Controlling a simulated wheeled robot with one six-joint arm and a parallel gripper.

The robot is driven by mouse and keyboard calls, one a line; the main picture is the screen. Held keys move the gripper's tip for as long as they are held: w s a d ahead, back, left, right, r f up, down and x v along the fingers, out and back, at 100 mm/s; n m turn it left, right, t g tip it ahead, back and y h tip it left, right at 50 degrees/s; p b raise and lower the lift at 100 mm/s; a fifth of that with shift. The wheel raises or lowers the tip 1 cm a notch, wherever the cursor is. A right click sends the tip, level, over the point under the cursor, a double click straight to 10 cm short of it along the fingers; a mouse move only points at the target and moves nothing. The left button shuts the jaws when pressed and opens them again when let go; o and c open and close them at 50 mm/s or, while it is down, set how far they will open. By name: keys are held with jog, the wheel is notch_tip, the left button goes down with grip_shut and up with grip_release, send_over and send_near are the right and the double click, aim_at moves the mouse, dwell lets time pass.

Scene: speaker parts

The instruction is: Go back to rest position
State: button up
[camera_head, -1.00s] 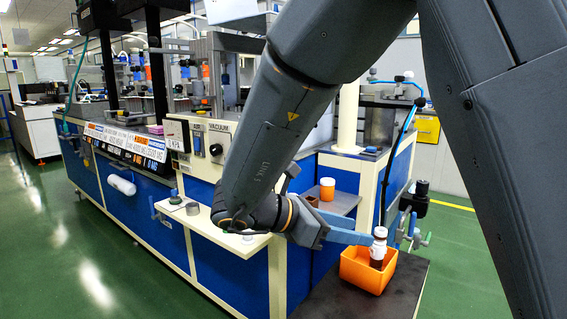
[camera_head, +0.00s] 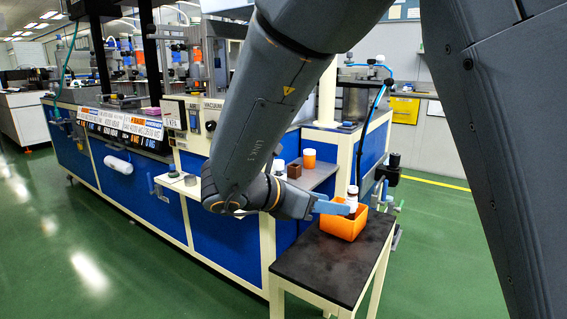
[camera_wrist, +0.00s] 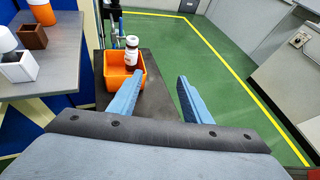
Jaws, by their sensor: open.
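My gripper (camera_wrist: 156,92) is open, its two blue fingers spread wide with nothing between them. In the head view my gripper (camera_head: 335,207) reaches right from my arm, its fingers beside the orange bin. The orange bin (camera_head: 343,226) stands on a small dark table (camera_head: 318,268). A brown bottle with a white cap (camera_head: 352,197) stands upright in the bin. In the wrist view the bin (camera_wrist: 116,80) and the bottle (camera_wrist: 131,60) lie ahead, near the left fingertip. I cannot tell whether the finger touches the bin.
A grey shelf (camera_head: 322,172) on the blue workbench holds an orange jar (camera_head: 309,158) and a brown box (camera_head: 294,170). The wrist view shows white and brown boxes at left. Open green floor (camera_wrist: 215,60) with a yellow line lies to the right.

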jog(key=w+a+n+t+y, duration=0.4)
jog(key=w+a+n+y, duration=0.2)
jog(key=n, duration=0.4)
jog(key=s+a+f+n+g+y, duration=0.2)
jog(key=s+a+n+y, duration=0.35)
jog(key=n, duration=0.65)
jog(key=s+a+f+n+g+y, duration=0.1)
jog(key=s+a+n+y, duration=0.3)
jog(key=a+n, duration=0.5)
jog(key=s+d+f+n+g+h, duration=0.2)
jog(key=s+d+f+n+g, duration=0.15)
jog(key=s+d+n, duration=0.55)
jog(key=s+d+f+n+g+h, duration=0.25)
jog(key=s+d+n+g, duration=0.2)
jog(key=s+n, duration=0.75)
jog(key=d+r+m+p, duration=0.5)
jog(key=d+r+p, duration=1.1)
jog(key=p, duration=0.8)
notch_tip(320, 180, up, 4)
jog(key=shift+s+d+f+m+p, duration=0.25)
jog(key=shift+d+m+p, duration=0.05)
jog(key=shift+p, duration=0.05)
